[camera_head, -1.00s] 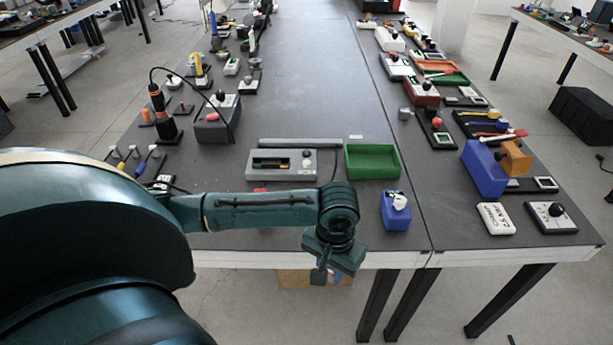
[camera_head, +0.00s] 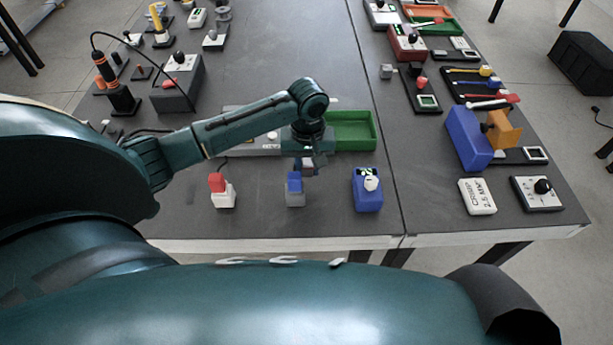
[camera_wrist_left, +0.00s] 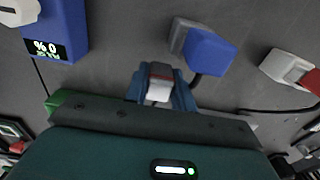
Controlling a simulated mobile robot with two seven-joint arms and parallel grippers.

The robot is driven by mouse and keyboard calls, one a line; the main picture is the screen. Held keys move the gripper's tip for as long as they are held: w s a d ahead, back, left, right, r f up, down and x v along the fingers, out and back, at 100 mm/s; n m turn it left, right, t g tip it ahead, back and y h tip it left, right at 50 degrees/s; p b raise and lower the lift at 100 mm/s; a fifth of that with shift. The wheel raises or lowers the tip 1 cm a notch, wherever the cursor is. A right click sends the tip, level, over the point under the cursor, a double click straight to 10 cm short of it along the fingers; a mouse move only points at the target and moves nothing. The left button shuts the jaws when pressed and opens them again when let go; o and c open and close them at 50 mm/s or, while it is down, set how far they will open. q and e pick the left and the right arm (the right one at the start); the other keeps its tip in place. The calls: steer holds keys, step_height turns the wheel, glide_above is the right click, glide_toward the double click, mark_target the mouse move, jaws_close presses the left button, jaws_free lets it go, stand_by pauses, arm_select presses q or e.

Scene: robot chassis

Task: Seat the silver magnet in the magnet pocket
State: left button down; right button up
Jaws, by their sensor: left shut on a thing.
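My left gripper (camera_head: 304,165) hangs over the table in front of the green tray. It also shows in the left wrist view (camera_wrist_left: 160,88), shut on a small piece (camera_wrist_left: 159,86) with a pale silver-white end and a dark reddish end. I take this piece for the silver magnet. A grey fixture (camera_head: 262,142) lies behind my left arm, largely covered by it. I cannot make out the magnet pocket. My right gripper does not show.
A grey-and-blue block (camera_head: 295,190), a white-and-red block (camera_head: 222,191) and a blue box with a display (camera_head: 367,189) stand near the table's front edge. The green tray (camera_head: 352,148) is just behind the gripper. Clear table lies between the blocks.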

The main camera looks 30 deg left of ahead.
arm_select(q)
steer(key=shift+f, duration=2.4)
steer(key=c, duration=1.2)
jaws_free()
steer(key=shift+o, duration=0.2)
